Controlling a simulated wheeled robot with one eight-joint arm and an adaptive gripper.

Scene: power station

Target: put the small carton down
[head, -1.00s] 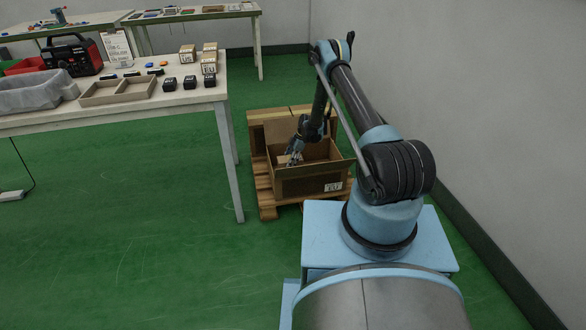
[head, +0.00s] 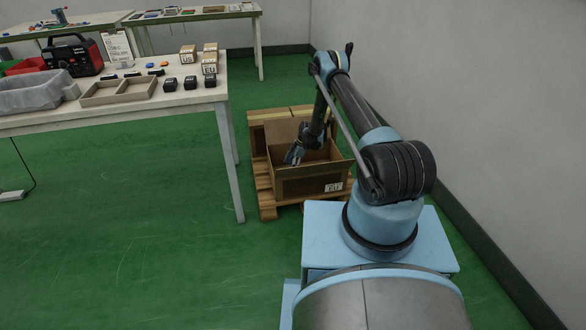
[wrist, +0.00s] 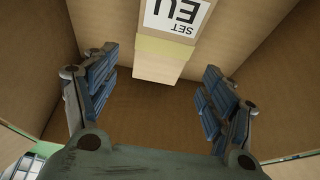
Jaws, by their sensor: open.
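The small carton (wrist: 160,66) shows at the top of the wrist view, with a white label reading SET EU. It is inside the large open cardboard box (head: 312,184). The box's brown floor (wrist: 150,110) is bare between the fingers. My gripper (wrist: 158,82) is open, with a blue-padded finger on either side and clear space between each finger and the carton. In the head view my gripper (head: 291,158) is down inside the box opening. The small carton cannot be made out there, hidden by the box wall and gripper.
The box stands on a wooden pallet (head: 266,205) on the green floor. A table (head: 120,118) to the left holds small cartons (head: 209,67), black blocks (head: 190,83), a divided tray (head: 118,101) and a grey bin (head: 35,106). A wall is on the right.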

